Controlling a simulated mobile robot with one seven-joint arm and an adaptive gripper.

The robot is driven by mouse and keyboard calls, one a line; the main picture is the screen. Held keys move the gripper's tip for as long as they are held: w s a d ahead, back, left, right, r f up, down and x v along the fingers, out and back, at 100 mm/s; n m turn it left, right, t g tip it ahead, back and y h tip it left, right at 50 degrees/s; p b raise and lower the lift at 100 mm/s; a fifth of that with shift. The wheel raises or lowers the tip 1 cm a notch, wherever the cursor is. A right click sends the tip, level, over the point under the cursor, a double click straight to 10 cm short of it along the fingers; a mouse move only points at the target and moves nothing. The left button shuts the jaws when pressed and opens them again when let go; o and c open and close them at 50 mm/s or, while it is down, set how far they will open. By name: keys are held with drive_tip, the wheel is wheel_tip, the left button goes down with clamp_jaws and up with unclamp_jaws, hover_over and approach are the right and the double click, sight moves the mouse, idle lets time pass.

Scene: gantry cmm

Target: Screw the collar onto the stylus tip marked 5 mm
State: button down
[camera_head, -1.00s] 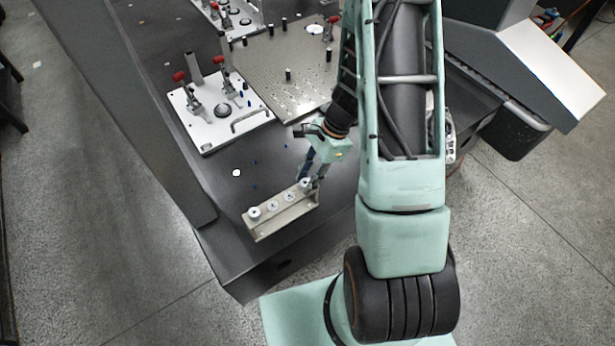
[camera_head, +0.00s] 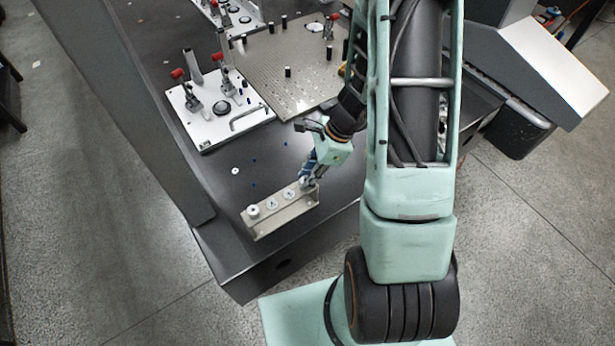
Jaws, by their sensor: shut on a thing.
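A beige rack (camera_head: 283,220) stands near the front edge of the dark table, with several round white-topped places along its top. The leftmost one (camera_head: 253,211) stands higher than its neighbours. The marks are too small to read, so I cannot tell which tip is the 5 mm one. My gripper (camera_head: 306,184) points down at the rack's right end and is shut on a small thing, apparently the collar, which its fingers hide. The rightmost place is hidden under the fingers. I cannot tell whether the collar touches a tip.
A white fixture plate (camera_head: 205,125) with red-tipped clamps and a handle lies behind the rack. A perforated plate (camera_head: 270,60) with black pins is farther back. A small white disc (camera_head: 235,171) and tiny blue pieces lie on the table. A dark grey beam (camera_head: 120,100) runs along the left.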

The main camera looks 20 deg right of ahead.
drive_tip(key=shift+w, duration=0.2)
drive_tip(key=c, duration=1.6)
unclamp_jaws()
drive_tip(key=v, duration=1.2)
drive_tip(key=shift+s+a+r, duration=0.1)
